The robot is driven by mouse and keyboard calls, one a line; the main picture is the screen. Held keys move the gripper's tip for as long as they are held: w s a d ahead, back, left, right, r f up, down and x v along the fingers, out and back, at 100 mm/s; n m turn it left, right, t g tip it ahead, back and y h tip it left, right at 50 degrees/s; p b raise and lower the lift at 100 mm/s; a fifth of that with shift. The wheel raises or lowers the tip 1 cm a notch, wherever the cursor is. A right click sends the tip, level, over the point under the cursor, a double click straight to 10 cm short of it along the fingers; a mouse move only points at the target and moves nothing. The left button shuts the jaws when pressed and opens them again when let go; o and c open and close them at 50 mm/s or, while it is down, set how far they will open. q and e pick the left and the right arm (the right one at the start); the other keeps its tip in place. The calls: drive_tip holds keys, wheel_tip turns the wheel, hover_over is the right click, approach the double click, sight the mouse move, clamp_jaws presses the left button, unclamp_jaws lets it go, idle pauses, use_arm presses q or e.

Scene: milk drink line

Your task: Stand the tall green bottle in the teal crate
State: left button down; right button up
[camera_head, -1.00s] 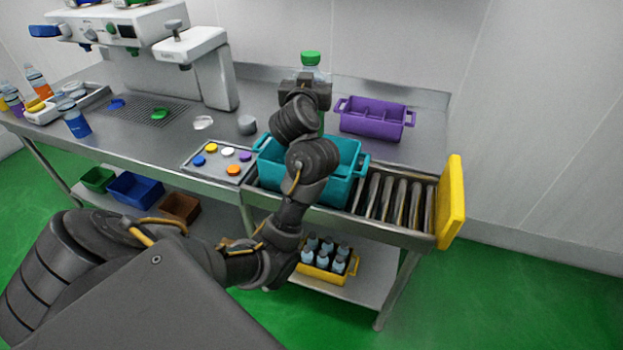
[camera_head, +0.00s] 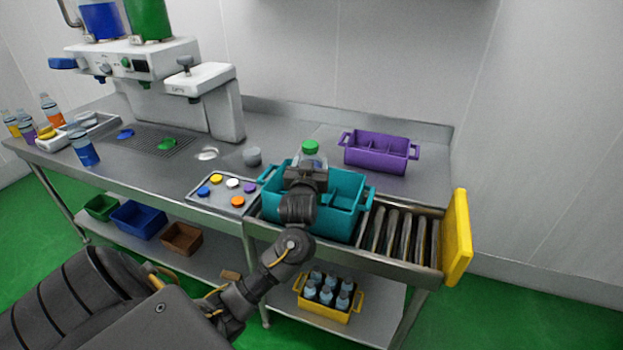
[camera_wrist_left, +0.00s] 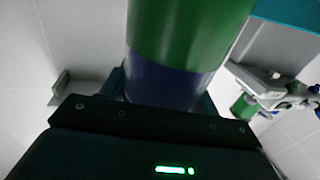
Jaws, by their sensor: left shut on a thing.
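The tall green bottle (camera_head: 312,155) has a green cap and clear shoulders and stands about upright in the head view. My left gripper (camera_head: 306,178) is shut on it. The bottle and gripper are over the left part of the teal crate (camera_head: 343,224), with the gripper about level with its rim. My gripper and arm hide the bottle's lower part, so I cannot tell whether it touches the crate floor. In the left wrist view the bottle (camera_wrist_left: 190,35) shows green and dark blue bands between the jaws, and the teal crate (camera_wrist_left: 290,10) shows at the top right.
The crate sits by the rollers (camera_head: 398,235), which end at a yellow stop (camera_head: 457,238). A purple crate (camera_head: 380,152) stands behind it. A yellow crate (camera_head: 328,312) of bottles is on the lower shelf.

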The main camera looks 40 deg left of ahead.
use_arm(q)
drive_tip(key=shift+f, duration=2.4)
drive_tip(key=shift+f, duration=0.15)
drive_tip(key=shift+c, duration=1.9)
unclamp_jaws()
drive_tip(key=shift+s+d, duration=0.2)
drive_tip(key=shift+s, duration=0.1)
drive_tip(key=v, duration=1.1)
drive_tip(key=shift+s+b, duration=0.2)
drive_tip(key=shift+b, duration=0.25)
